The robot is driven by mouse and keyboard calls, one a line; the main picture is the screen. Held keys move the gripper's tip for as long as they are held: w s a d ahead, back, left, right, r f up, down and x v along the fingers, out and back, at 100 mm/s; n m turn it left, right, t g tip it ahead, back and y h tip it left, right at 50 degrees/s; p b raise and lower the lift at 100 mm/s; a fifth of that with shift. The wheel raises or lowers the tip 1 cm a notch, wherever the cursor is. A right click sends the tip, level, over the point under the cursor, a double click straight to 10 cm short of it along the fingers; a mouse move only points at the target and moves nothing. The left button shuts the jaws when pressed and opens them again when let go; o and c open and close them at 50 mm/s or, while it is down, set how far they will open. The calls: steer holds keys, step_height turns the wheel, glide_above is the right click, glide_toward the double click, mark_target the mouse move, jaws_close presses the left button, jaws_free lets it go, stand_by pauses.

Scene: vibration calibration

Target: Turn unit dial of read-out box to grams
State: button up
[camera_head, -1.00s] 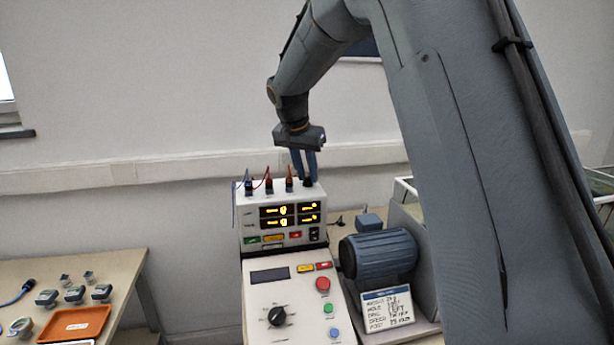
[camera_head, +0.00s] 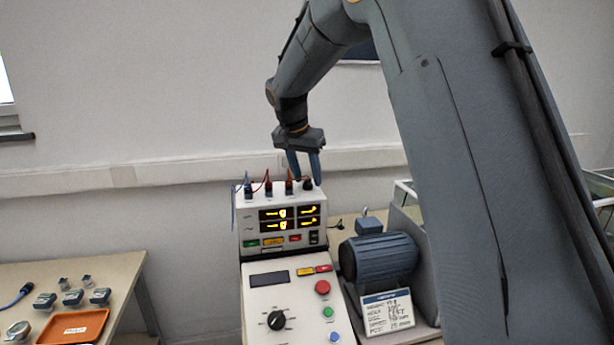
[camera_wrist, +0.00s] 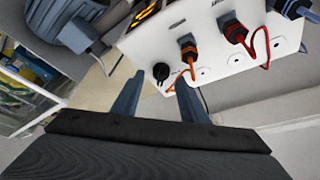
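The read-out box (camera_head: 248,222) is white, with lit yellow displays, and stands on a sloped console. A small round black knob (camera_head: 308,185), which looks like the unit dial, sits at the right end of its top. The knob also shows in the wrist view (camera_wrist: 161,72), beside an orange plug; its pointer setting is too small to read. My gripper (camera_head: 307,180) points down over the knob, its fingers apart. In the wrist view my gripper (camera_wrist: 159,78) has one finger to each side of the knob, with no clear contact and nothing held.
Plugs with red and orange leads (camera_wrist: 234,30) stand in a row beside the knob. The console (camera_head: 262,300) below has a black rotary knob (camera_head: 277,320) and coloured buttons. A blue motor (camera_head: 378,257) stands right. A side table with an orange tray (camera_head: 105,316) is at left.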

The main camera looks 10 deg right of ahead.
steer(key=b+v, duration=0.2)
steer(key=v, duration=0.5)
steer(key=shift+r, duration=0.25)
steer(key=shift+s, duration=0.1)
